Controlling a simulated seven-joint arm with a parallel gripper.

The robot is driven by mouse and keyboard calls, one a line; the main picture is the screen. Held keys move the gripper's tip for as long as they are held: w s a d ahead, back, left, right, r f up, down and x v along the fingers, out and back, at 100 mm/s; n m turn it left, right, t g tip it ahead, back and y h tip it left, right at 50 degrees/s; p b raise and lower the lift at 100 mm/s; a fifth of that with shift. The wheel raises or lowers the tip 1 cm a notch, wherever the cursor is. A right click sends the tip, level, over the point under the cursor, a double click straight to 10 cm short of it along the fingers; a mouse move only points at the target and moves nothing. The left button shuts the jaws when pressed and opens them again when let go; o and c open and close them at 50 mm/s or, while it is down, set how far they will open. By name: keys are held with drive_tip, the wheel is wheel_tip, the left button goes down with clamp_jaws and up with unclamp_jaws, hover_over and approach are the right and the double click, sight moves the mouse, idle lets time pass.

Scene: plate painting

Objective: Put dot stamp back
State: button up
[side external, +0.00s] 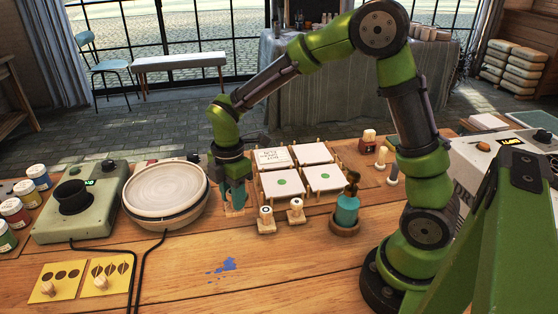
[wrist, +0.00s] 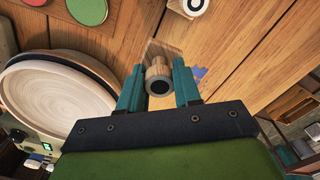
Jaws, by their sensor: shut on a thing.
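My gripper (side external: 235,203) points down between the round wheel and the tile rack in the side view. In the wrist view its two teal fingers (wrist: 159,75) are shut on the dot stamp (wrist: 157,78), a pale wooden cylinder with a dark round spot on its end. A small pale wooden plate (wrist: 168,51) lies under or just behind the stamp. I cannot tell whether the stamp touches it. In the side view the fingers mostly hide the stamp.
Two similar wooden stamps (side external: 266,216) (side external: 297,209) stand right of my gripper, before the white tiles (side external: 325,178). The round wheel (side external: 166,190) is close on the left. The front tabletop is open, with a blue paint splash (side external: 228,264).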

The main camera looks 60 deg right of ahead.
sight(235, 214)
drive_tip(key=shift+f, duration=2.95)
drive_tip(key=shift+f, duration=0.15)
drive_tip(key=o, duration=0.9)
drive_tip(key=shift+c, duration=0.2)
